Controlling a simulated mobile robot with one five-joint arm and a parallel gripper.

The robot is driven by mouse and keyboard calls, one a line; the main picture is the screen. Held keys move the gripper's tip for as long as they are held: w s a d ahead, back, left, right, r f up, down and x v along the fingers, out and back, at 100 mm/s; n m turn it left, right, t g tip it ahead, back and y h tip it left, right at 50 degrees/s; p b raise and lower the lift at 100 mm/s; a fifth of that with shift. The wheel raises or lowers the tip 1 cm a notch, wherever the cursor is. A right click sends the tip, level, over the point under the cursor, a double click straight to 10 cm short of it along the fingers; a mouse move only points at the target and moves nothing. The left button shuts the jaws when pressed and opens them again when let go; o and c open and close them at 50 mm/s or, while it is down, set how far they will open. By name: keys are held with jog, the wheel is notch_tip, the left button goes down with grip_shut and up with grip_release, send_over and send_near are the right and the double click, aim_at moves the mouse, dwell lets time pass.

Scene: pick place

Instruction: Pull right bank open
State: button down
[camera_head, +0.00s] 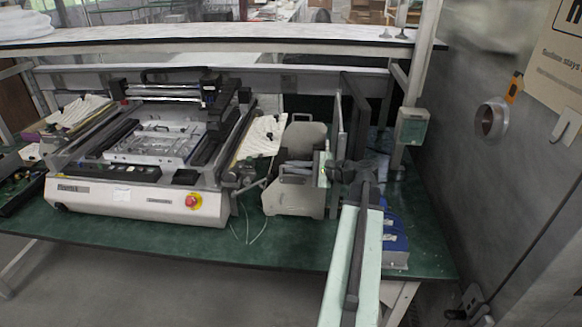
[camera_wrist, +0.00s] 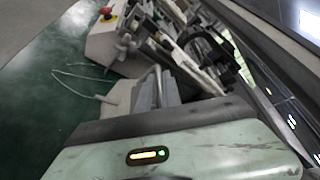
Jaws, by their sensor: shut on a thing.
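The white pick-and-place machine (camera_head: 140,204) stands on the green table. At its right side is the right bank (camera_head: 292,198), a pale grey-beige unit with upright side plates. My gripper (camera_head: 286,169) reaches in from the right at this bank, its fingers level with the upper part of the plates. In the wrist view my gripper (camera_wrist: 158,88) is shut on the bank's beige part (camera_wrist: 120,97). The exact grip point is hidden by the fingers and blurred. A red stop button (camera_head: 193,200) is on the machine's front.
The green table (camera_head: 262,248) has free room in front of the machine. Blue boxes (camera_head: 396,248) lie at the table's right end, close to my arm. Thin white cables lie before the bank.

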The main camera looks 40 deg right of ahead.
jog(key=shift+d, duration=0.2)
jog(key=c, duration=1.8)
grip_release()
jog(key=shift+w+a, duration=0.1)
jog(key=p+v, duration=0.1)
jog(key=v, duration=0.6)
jog(key=shift+p, duration=0.3)
jog(key=shift+s, duration=0.35)
jog(key=shift+s, duration=0.1)
